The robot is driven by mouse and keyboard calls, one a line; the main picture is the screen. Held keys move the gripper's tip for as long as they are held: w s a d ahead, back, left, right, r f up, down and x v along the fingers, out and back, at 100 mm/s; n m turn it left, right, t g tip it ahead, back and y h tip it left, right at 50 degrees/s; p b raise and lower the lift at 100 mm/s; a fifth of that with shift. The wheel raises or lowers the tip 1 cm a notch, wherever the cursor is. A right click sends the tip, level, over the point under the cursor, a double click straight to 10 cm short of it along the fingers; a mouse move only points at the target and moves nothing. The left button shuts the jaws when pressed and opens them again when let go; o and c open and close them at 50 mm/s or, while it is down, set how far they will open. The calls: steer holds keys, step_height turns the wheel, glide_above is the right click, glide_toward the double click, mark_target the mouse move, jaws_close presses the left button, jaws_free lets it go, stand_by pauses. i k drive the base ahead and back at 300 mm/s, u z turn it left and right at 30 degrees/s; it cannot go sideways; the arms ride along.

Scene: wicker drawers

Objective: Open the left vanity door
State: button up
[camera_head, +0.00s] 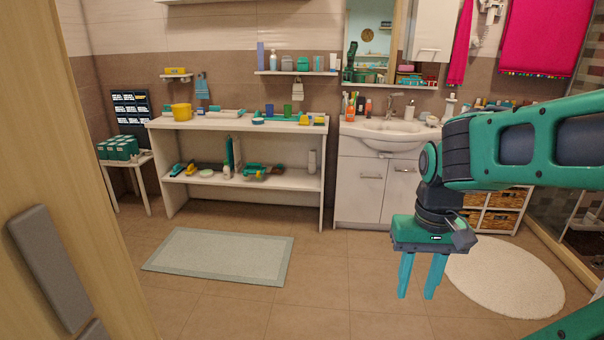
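The white vanity stands at the back right of centre, under a white sink (390,130). Its left vanity door (357,197) is shut and has a silver handle (370,177). The right vanity door (396,185) also looks shut, and my arm hides part of it. My gripper (418,292) points down in front of the vanity, to the right of the left door and apart from it. Its two teal fingers are spread with nothing between them.
A white shelf table (322,190) with many items stands left of the vanity. A grey-green mat (218,256) and a round white rug (505,275) lie on the floor. A wooden door (50,150) fills the near left. The floor before the vanity is clear.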

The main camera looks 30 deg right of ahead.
mark_target(361, 181)
steer(key=z, duration=1.55)
steer(key=i, duration=3.75)
steer(key=u, duration=1.1)
